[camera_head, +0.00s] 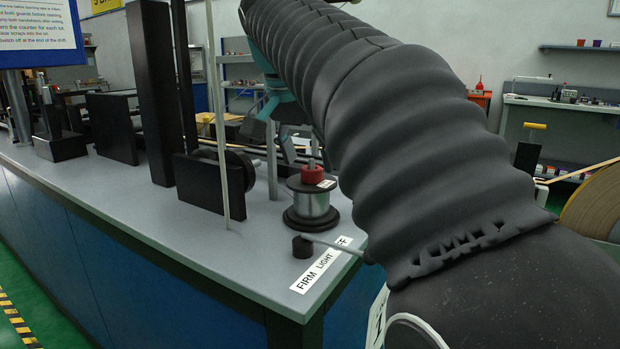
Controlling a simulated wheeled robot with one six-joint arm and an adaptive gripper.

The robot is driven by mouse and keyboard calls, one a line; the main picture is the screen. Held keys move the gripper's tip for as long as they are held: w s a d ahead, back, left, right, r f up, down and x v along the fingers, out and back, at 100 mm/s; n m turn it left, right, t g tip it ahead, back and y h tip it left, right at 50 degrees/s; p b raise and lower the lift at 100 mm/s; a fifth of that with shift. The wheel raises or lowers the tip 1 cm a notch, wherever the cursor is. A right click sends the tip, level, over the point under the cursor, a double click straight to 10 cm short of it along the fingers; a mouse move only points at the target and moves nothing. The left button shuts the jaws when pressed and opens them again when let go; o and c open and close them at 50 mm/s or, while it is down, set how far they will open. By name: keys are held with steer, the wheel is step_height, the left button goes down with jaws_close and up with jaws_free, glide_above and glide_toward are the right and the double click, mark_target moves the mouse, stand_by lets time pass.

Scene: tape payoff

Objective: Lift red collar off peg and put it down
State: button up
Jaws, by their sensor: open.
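The red collar (313,175) sits around a thin upright peg (311,150), on top of a silver spool (310,203) with dark flanges. The spool stands upright near the right end of the bench. The teal end of my arm, with my gripper (288,142), shows behind and to the upper left of the collar, partly hidden by my dark ribbed arm sleeve. My gripper is open and apart from the collar; its fingertips are hard to make out. A small white tag lies by the collar's right side.
The grey bench top (110,190) has free room at front left. A black plate with a dark wheel (238,170), a thin pale post (218,120) and a tall black block (152,90) stand left of the spool. A lever with a black knob (302,247) lies in front, beside a FIRM/LIGHT/OFF label (322,266).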

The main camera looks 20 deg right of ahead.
steer(key=shift+x, duration=1)
steer(key=c, duration=1.2)
steer(key=shift+c, duration=0.2)
steer(key=shift+r, duration=0.45)
step_height(320, 180, up, 4)
steer(key=shift+f+p, duration=0.2)
steer(key=shift+p, duration=0.4)
steer(key=d+r+p, duration=0.1)
steer(key=d+r, duration=0.5)
steer(key=d, duration=0.5)
steer(key=shift+w+d+r, duration=0.25)
steer(key=shift+w+d, duration=0.05)
steer(key=shift+d, duration=0.05)
